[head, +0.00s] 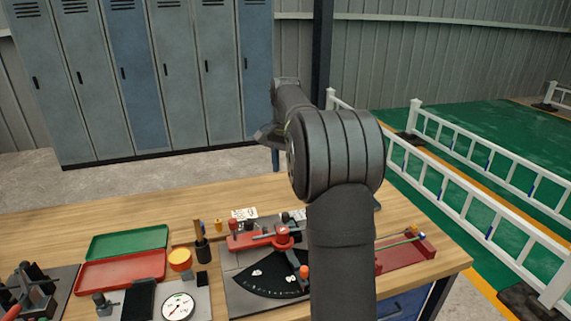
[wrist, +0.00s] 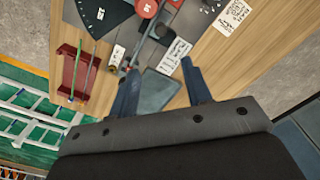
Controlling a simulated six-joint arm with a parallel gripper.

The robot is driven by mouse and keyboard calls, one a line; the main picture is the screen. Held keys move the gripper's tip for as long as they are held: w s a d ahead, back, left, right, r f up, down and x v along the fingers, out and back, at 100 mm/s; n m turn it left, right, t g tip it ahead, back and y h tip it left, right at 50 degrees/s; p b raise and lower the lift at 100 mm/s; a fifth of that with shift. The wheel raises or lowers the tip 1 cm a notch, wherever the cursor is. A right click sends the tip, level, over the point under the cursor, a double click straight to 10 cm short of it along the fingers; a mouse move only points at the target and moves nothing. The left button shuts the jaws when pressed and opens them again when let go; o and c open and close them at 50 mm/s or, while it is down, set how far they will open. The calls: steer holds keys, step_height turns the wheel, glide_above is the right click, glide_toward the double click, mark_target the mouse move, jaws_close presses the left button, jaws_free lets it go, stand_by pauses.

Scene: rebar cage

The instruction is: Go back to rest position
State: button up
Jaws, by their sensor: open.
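My gripper (wrist: 160,67) is open in the wrist view, with its two dark blue fingers apart and nothing held between them. It points down over the wooden workbench (wrist: 217,60), above the bench top. In the head view my raised arm covers the middle of the picture, and the gripper's fingers cannot be made out clearly. A bending tool with a black scale plate and red parts (head: 268,270) sits on the bench just left of my arm. A red rack (head: 408,252) holding thin rods lies right of my arm; the rack also shows in the wrist view (wrist: 72,75).
On the bench are a green tray (head: 127,241), a red tray (head: 120,269), a round dial gauge (head: 178,307) and a black-and-red tool (head: 38,290) at far left. Grey-blue lockers (head: 140,80) stand behind. A white railing (head: 480,208) runs at right. Space above the bench's left looks free.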

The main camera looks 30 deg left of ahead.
mark_target(285, 213)
steer(key=shift+r, duration=0.35)
stand_by(0.3)
step_height(285, 213, down, 18)
steer(key=shift+r, duration=0.2)
steer(key=shift+a+r, duration=0.1)
stand_by(0.4)
